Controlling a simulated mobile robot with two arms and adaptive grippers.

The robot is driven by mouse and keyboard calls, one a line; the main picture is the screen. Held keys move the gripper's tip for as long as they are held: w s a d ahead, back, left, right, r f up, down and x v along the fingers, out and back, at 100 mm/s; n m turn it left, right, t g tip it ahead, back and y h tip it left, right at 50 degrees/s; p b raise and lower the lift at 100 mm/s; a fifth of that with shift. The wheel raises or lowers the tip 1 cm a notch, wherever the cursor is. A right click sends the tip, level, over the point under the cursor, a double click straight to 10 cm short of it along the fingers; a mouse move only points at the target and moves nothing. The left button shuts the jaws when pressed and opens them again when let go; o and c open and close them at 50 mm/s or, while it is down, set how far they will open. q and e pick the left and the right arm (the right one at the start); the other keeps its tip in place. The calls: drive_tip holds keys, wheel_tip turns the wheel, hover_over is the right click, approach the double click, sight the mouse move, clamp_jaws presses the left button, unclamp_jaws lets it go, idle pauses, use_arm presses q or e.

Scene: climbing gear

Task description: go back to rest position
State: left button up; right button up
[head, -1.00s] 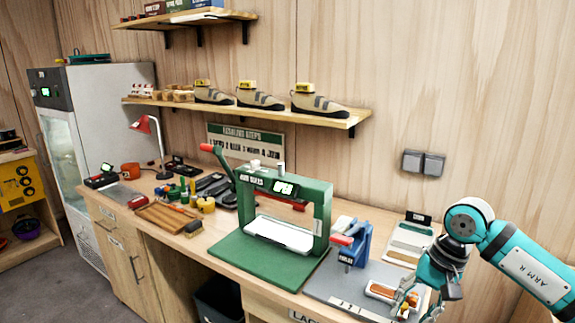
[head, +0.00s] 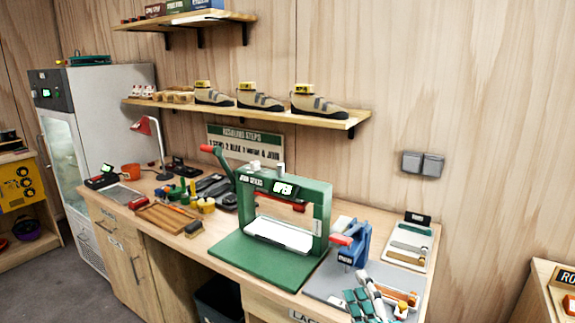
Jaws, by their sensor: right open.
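The rest of my right arm is out of the picture. My left gripper is not in view.
A green press (head: 283,258) with an "OPEN" display stands left of my gripper. A blue clamp-like tool (head: 357,243) is close behind it. A tray of strips (head: 411,243) lies at the bench's back right. Another wooden unit (head: 543,290) stands at far right, with a gap between.

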drive_tip(key=s+d+f+m+g+h, duration=0.35)
drive_tip(key=s+f+m, duration=0.2)
drive_tip(key=f, duration=0.25)
drive_tip(key=s+d+f+m+g+h, duration=0.2)
drive_tip(key=s+d+f+m+g, duration=0.15)
drive_tip(key=f+m, duration=0.35)
drive_tip(key=s+f+m+g+y, duration=0.1)
drive_tip(key=s+f+m+g, duration=0.3)
drive_tip(key=s, duration=0.5)
drive_tip(key=s+f+m+g, duration=0.1)
drive_tip(key=s+f+g, duration=0.4)
drive_tip(key=s+f, duration=0.3)
drive_tip(key=s+f+g, duration=0.1)
drive_tip(key=s+f, duration=0.1)
drive_tip(key=f, duration=1.2)
drive_tip(key=s+f+g, duration=0.1)
drive_tip(key=s+f, duration=0.1)
drive_tip(key=f, duration=1.2)
drive_tip(key=s+d+f, duration=0.3)
drive_tip(key=s+f, duration=1)
drive_tip(key=s, duration=0.2)
drive_tip(key=shift+f+g, duration=0.2)
drive_tip(key=shift+g, duration=0.1)
